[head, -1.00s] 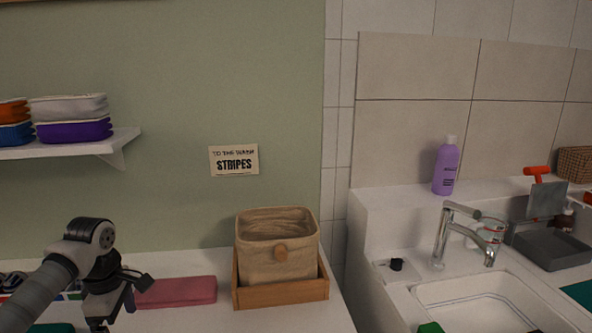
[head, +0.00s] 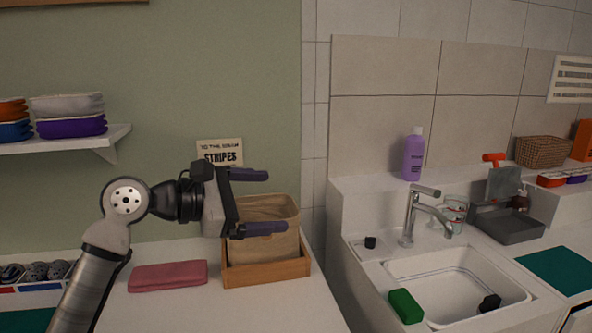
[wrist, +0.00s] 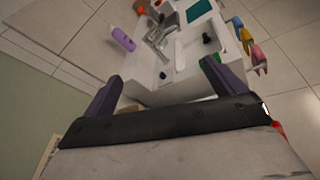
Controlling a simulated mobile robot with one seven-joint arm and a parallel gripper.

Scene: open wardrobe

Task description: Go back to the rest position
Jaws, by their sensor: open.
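My gripper (head: 264,202) is raised in front of the wall, with its purple fingers apart and pointing right. Nothing is between the fingers. The gripper also hides part of the "STRIPES" sign (head: 222,148). In the wrist view the open fingers (wrist: 158,88) frame the sink area, which is some distance beyond them.
A folded pink cloth (head: 168,276) lies left of the tray. A shelf (head: 70,141) with folded stacks is at the upper left. A sink (head: 450,280) with a faucet (head: 411,215), a green sponge (head: 405,306) and a purple bottle (head: 413,157) are at the right. The air around the gripper looks clear.

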